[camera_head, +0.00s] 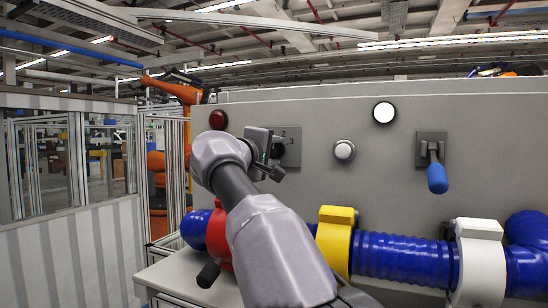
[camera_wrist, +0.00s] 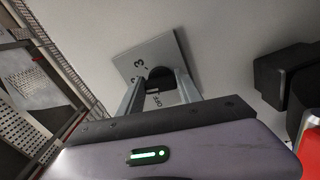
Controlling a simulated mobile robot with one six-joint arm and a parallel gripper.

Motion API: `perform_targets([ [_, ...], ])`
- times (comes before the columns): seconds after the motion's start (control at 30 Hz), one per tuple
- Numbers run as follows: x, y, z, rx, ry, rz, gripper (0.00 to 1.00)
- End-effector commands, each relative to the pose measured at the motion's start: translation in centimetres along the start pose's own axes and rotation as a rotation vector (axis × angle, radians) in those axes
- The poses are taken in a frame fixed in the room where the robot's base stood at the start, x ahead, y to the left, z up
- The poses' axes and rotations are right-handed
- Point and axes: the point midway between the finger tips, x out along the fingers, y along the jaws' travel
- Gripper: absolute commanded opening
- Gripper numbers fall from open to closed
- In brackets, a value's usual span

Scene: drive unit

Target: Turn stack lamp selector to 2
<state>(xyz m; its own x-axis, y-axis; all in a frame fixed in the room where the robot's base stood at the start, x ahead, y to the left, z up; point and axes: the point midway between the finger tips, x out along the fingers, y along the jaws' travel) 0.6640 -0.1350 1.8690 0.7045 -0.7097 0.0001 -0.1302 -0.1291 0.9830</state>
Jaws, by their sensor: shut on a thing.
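The lamp selector is a dark round knob (camera_head: 279,150) on a square grey plate (camera_head: 294,136) on the panel. The plate shows the marks 2 and 3 in the head view. My gripper (camera_head: 271,164) is at the knob, and my wrist covers the plate's left part. In the wrist view my gripper (camera_wrist: 160,80) has one finger on each side of the knob (camera_wrist: 161,77) and is shut on it. The plate (camera_wrist: 168,48) there shows a 3, another partly hidden figure and OFF. I cannot tell which mark the knob points to.
A dark red lamp (camera_head: 218,119), a white push button (camera_head: 344,150), a lit white lamp (camera_head: 384,112) and a blue-handled lever (camera_head: 437,177) are on the panel. A blue hose (camera_head: 400,247) with yellow (camera_head: 335,243) and white (camera_head: 480,262) clamps runs below.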

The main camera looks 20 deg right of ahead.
Motion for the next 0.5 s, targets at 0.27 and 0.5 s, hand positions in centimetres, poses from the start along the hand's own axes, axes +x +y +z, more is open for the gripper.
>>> perform_targets([
  [0.27,-0.03,0.07,0.01,0.120,0.001,0.004,0.01],
  [0.5,-0.03,0.08,-0.01,0.161,0.001,0.003,0.01],
])
